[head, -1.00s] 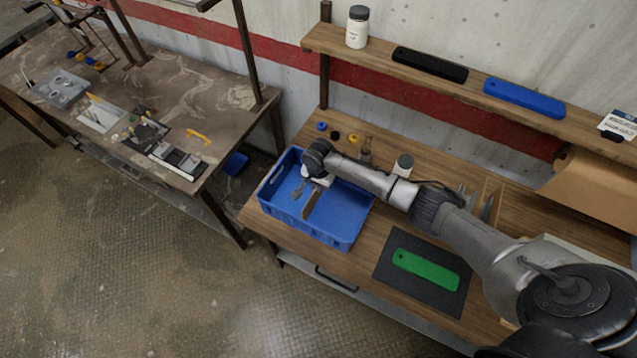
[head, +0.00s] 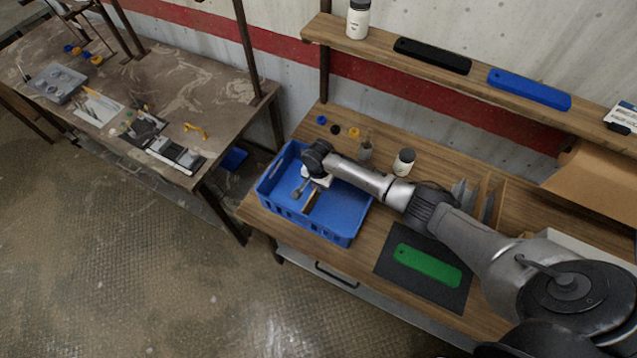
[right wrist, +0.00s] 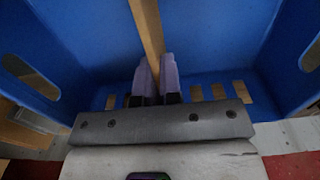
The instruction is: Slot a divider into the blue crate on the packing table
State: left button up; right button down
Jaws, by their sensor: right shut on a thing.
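The blue crate (head: 338,236) stands open on the wooden packing table (head: 378,236), towards its left end. My right gripper (head: 308,188) reaches down inside the crate and is shut on a thin brown wooden divider (head: 312,201). In the right wrist view, the divider (right wrist: 147,28) runs as a narrow strip between the two purple fingertips (right wrist: 157,76), with blue crate walls on both sides. Whether its lower edge sits in slots or touches the crate floor cannot be told. My left gripper is in no view.
A green bar (head: 427,266) lies on a dark mat (head: 392,268) right of the crate. Small coloured caps (head: 335,129) and a white jar (head: 404,161) stand behind. A shelf (head: 420,82) above holds a bottle, a black bar and a blue bar. Another cluttered table (head: 185,90) stands left.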

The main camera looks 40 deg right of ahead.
jog(key=shift+f, duration=0.55)
jog(key=c, duration=1.7)
grip_release()
jog(key=o, duration=0.5)
jog(key=shift+r, duration=0.2)
notch_tip(320, 180, up, 13)
jog(key=shift+r, duration=0.2)
